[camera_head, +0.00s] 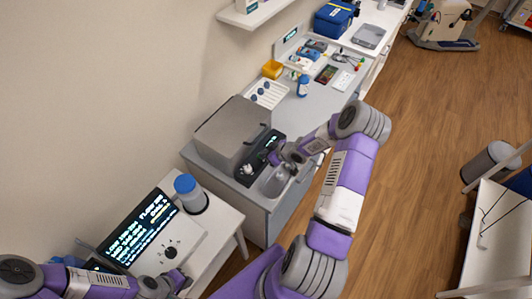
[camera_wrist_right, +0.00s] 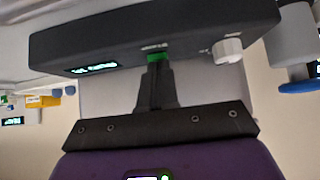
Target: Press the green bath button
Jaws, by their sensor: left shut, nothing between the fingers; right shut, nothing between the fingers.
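The bath is a grey box (camera_head: 230,130) with a dark front panel, standing on the near end of the grey counter. In the right wrist view its dark panel (camera_wrist_right: 190,40) carries a lit green display (camera_wrist_right: 92,69), a white knob (camera_wrist_right: 228,50) and the green button (camera_wrist_right: 155,57). My right gripper (camera_wrist_right: 154,66) is shut and empty, its fingertips right at the green button and partly covering it. I cannot tell whether they touch it. In the head view my right gripper (camera_head: 274,158) is at the panel's front. My left gripper (camera_head: 186,276) is shut, low by the white side table.
A device with a lit text screen (camera_head: 139,226) and a blue-capped container (camera_head: 190,193) stand on the white side table (camera_head: 222,222). A white tray (camera_head: 266,93), yellow bin (camera_head: 272,69) and blue-capped bottle (camera_head: 303,86) are further along the counter.

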